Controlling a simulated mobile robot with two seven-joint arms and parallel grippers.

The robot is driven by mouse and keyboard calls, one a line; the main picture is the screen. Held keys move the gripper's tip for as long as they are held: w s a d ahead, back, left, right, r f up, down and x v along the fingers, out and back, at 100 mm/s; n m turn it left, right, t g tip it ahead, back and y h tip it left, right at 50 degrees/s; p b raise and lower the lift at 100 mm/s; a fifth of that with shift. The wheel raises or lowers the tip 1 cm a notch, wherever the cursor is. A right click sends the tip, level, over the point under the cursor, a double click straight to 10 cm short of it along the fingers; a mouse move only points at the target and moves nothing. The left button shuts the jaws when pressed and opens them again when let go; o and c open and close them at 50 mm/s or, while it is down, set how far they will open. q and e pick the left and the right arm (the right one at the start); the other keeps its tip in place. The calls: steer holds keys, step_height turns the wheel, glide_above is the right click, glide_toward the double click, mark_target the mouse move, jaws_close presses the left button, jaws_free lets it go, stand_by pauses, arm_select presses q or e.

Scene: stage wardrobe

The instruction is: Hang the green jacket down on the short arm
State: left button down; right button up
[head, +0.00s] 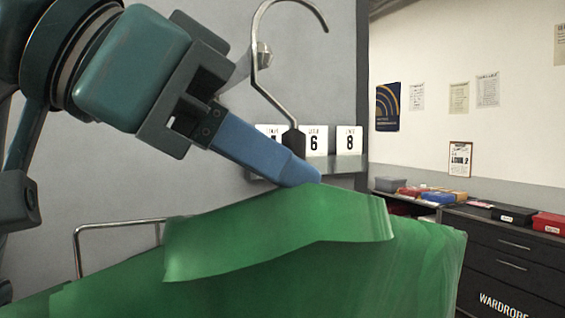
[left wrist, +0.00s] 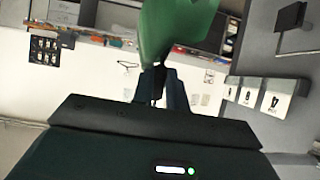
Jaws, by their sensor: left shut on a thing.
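The green jacket (head: 290,235) fills the lower middle of the head view, its top edge draped at a slant. My left gripper (head: 312,178) is shut at the jacket's top, beside the black stem of a hanger (head: 292,141). The hanger's silver hook (head: 256,80) rises above, its mouth to the right. A short metal peg with a rounded end (head: 264,54) shows by the hook wire; I cannot tell whether they touch. In the left wrist view the jacket (left wrist: 172,28) is at the fingers (left wrist: 160,82). My right gripper is out of view.
A bent metal rail (head: 120,226) stands at left behind the jacket. A grey shelf (head: 345,165) carries number cards (head: 314,140) behind the hanger. At right, a dark drawer cabinet (head: 510,255) holds boxes, including a red one (head: 550,222). Posters hang on the far wall.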

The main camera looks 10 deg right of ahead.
arm_select(q)
steer(key=w+a, duration=0.2)
steer(key=w, duration=0.6)
steer(key=shift+w+a+f, duration=0.3)
steer(key=shift+a+f, duration=0.05)
steer(key=shift+a, duration=0.05)
stand_by(0.4)
steer(key=c, duration=1.3)
jaws_free()
steer(key=v, duration=1.3)
steer(key=shift+a, duration=0.15)
